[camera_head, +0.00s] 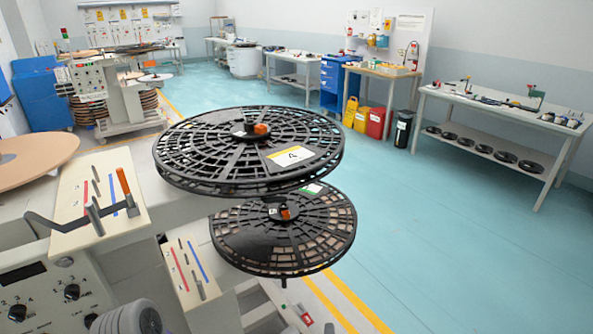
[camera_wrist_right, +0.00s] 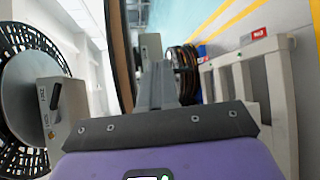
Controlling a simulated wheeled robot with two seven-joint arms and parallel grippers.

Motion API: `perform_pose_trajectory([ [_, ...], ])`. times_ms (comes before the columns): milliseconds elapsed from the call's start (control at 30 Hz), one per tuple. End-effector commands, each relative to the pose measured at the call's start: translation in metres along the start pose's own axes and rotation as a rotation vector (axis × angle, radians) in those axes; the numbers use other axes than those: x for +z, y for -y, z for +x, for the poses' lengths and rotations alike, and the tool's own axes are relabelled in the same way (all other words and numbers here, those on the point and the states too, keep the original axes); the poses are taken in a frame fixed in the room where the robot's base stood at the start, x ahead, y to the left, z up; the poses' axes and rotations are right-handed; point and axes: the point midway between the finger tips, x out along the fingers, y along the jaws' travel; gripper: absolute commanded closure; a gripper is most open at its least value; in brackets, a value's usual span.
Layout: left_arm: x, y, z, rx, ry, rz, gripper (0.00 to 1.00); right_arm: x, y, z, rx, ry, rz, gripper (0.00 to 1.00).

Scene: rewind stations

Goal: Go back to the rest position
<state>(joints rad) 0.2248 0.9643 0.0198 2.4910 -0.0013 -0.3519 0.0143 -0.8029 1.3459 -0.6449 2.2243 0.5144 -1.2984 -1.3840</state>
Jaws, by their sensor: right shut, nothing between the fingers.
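My right gripper (camera_wrist_right: 162,85) shows in the right wrist view, with its grey fingers together and nothing between them. It points away past a reel and a frame and touches nothing that I can make out. I cannot pick it out in the head view. My left gripper is in neither view. In the head view a large black reel (camera_head: 205,165) with a label marked 4 lies flat on the machine, with an orange-tipped centre. A second black reel (camera_head: 285,240) lies lower and partly under it.
A panel with an orange-tipped lever (camera_head: 123,180) is left of the reels. The right wrist view shows a black reel (camera_wrist_right: 35,45) at left and a white slatted frame (camera_wrist_right: 278,100) at right. A bench (camera_head: 480,105) stands back right. The blue floor (camera_head: 450,240) is clear.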

Motion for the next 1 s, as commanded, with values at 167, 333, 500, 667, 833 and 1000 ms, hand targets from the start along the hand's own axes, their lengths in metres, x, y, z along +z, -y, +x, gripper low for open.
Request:
perform_pose_trajectory([
  [167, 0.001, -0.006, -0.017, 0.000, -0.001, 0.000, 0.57, 0.033, 0.093, -0.040, -0.455, 0.124, 0.518, 1.00],
  [333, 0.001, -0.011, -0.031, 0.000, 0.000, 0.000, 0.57, 0.030, 0.142, -0.105, -0.833, 0.316, 1.027, 1.00],
  [500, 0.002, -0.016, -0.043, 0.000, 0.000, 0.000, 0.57, 0.015, 0.147, -0.168, -1.135, 0.548, 1.453, 1.00],
  [667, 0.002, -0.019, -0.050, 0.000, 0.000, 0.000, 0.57, 0.006, 0.133, -0.206, -1.314, 0.728, 1.688, 1.00],
  [833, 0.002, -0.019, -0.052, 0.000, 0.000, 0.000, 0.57, 0.002, 0.125, -0.222, -1.390, 0.815, 1.777, 1.00],
  [1000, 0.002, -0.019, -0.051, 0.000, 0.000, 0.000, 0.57, 0.002, 0.125, -0.224, -1.397, 0.824, 1.784, 1.00],
])
